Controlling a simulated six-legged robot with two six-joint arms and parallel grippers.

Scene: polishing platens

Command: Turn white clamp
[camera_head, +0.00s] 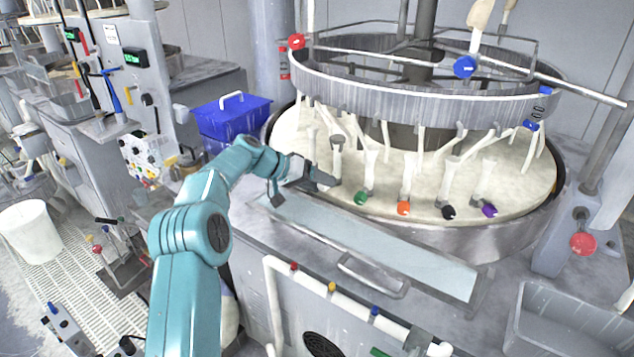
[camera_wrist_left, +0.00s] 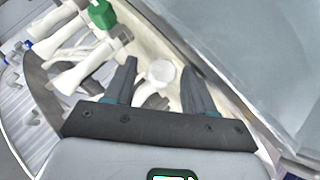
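The white clamp's round end (camera_wrist_left: 160,73) shows between the two dark fingers of my left gripper (camera_wrist_left: 157,66) in the left wrist view. The fingers are apart, with a gap on each side of it; I cannot tell how far below them it lies. In the head view my left gripper (camera_head: 328,181) is at the near left rim of the cream platen (camera_head: 520,185). The clamp's stem (camera_head: 337,142) rises behind the fingers there, and its end is mostly hidden. My right gripper is not in view.
The green-ended clamp (camera_head: 361,198) stands close to the right, followed by orange (camera_head: 403,208), black (camera_head: 448,212) and purple (camera_head: 489,210) ones. A metal ring (camera_head: 420,104) is above. A flat grey panel (camera_head: 380,245) lies in front. A blue bin (camera_head: 232,118) stands behind my arm.

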